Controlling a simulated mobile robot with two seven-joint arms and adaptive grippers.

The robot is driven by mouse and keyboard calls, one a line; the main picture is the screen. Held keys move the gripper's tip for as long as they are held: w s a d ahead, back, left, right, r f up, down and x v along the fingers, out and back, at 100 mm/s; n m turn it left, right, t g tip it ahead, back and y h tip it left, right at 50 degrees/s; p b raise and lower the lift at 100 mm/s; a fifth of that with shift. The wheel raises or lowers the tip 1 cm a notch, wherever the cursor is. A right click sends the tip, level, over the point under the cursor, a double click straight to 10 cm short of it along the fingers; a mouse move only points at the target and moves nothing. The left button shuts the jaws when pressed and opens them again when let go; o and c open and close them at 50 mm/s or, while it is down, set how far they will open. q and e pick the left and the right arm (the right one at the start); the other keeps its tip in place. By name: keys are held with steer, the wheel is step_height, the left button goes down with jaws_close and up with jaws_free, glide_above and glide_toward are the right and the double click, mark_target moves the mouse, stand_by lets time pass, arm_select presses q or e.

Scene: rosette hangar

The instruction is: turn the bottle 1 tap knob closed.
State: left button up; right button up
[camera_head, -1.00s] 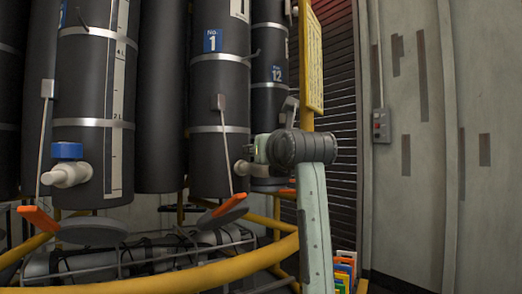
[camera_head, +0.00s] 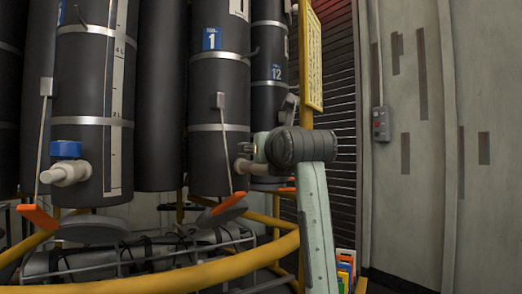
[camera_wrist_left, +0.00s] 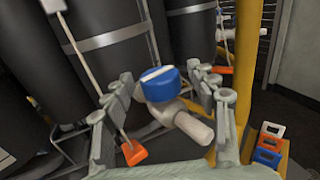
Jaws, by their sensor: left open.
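Bottle 1 (camera_head: 215,105) is a tall dark cylinder with a blue number label in the head view. Its pale tap (camera_head: 243,167) shows low on its right side, partly covered by my arm. In the left wrist view the tap body (camera_wrist_left: 194,128) points to the lower right, with the blue tap knob (camera_wrist_left: 158,84) on top. A pale stripe runs across the knob. My left gripper (camera_wrist_left: 164,82) is open, with one finger on each side of the knob. Contact cannot be told. The head view hides the knob and most of this gripper. My right gripper is not in view.
A neighbouring bottle (camera_head: 80,100) with its own blue knob (camera_head: 66,149) stands left. Orange handles (camera_head: 37,217) hang on rods below the bottles. A curved yellow rail (camera_head: 160,276) runs in front, and a yellow post (camera_head: 306,60) stands right of bottle 1.

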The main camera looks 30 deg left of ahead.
arm_select(q)
steer(key=v, duration=1.1)
